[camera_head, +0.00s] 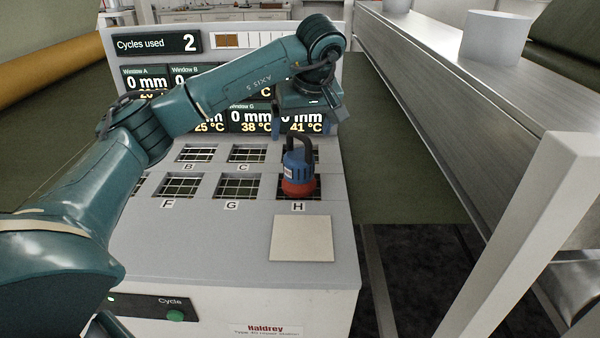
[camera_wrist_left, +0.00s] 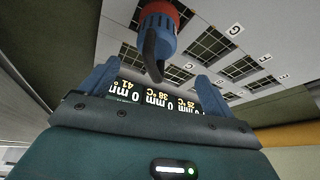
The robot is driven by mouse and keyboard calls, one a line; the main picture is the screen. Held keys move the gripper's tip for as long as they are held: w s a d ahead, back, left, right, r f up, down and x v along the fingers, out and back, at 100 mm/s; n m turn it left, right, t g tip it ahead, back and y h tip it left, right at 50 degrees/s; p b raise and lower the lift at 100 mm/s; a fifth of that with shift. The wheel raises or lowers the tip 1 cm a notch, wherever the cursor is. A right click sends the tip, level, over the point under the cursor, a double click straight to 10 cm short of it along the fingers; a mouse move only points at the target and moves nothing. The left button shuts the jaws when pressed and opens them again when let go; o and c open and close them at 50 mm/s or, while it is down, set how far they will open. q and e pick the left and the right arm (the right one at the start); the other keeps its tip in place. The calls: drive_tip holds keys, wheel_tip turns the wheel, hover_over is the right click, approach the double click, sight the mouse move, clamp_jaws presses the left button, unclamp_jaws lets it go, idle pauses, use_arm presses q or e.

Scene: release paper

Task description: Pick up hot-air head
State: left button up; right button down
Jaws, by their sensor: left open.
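The hot-air head (camera_head: 297,172) is a blue body with a red lower part and a dark loop handle on top. It stands upright on the grid window marked H on the station. My left gripper (camera_head: 301,129) is open above it, with its blue fingers pointing down on either side of the handle's top. In the left wrist view, the hot-air head (camera_wrist_left: 158,28) is at the top, and its dark handle reaches toward the gap between the open fingers (camera_wrist_left: 157,70). The fingers look clear of the handle. My right gripper is not in view.
The grey station (camera_head: 210,240) has several lettered grid windows and a pale square pad (camera_head: 302,239) in front of H. A display panel (camera_head: 185,75) rises behind. A metal beam (camera_head: 470,110) with a white cylinder (camera_head: 496,36) runs along the right.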

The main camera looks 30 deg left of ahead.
sight(300, 154)
use_arm(q)
drive_tip(key=x, duration=0.9)
drive_tip(key=shift+w+d+f+p, duration=0.15)
drive_tip(key=shift+w+d+p, duration=0.05)
drive_tip(key=shift+d+p, duration=0.15)
clamp_jaws()
drive_tip(key=shift+w+a, duration=0.1)
idle(0.7)
